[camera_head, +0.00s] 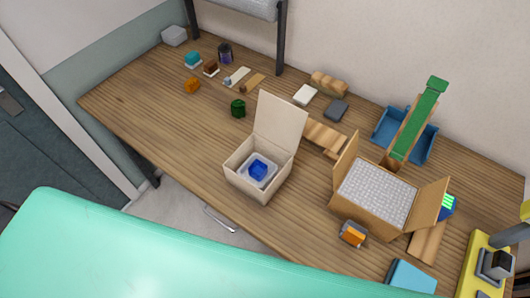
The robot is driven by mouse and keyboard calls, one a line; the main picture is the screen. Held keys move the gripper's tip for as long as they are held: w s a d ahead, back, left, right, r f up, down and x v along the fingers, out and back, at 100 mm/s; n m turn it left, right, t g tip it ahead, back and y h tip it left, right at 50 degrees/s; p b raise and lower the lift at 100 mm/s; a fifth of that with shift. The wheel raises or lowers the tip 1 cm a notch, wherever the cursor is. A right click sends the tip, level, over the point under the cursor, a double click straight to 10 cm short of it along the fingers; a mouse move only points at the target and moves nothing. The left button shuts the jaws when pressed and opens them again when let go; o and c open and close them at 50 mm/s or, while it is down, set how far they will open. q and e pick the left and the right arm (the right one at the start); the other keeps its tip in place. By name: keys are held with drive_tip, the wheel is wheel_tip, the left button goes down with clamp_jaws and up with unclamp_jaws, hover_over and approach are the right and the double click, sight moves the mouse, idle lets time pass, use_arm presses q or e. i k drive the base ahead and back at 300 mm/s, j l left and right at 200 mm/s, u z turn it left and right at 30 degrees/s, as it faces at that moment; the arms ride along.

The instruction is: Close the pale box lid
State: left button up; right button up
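The pale box (245,187) stands on the wooden table near its front edge, left of the cardboard box. Its lid (279,123) is open and stands upright at the back of the box. Inside the box a blue object (258,169) sits in a light holder. Neither of my grippers shows in the head view, so nothing is seen touching the lid.
A cardboard box (345,206) with open flaps and white filling stands to the right on the table (170,125). A dark green item (238,108) stands left of the lid. A blue bin (388,123) is at the back right. A large mint-green surface (130,250) fills the foreground.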

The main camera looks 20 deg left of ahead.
sight(277, 120)
drive_tip(key=k+j+z, duration=1.15)
drive_tip(key=k+l, duration=0.05)
drive_tip(key=k, duration=0.05)
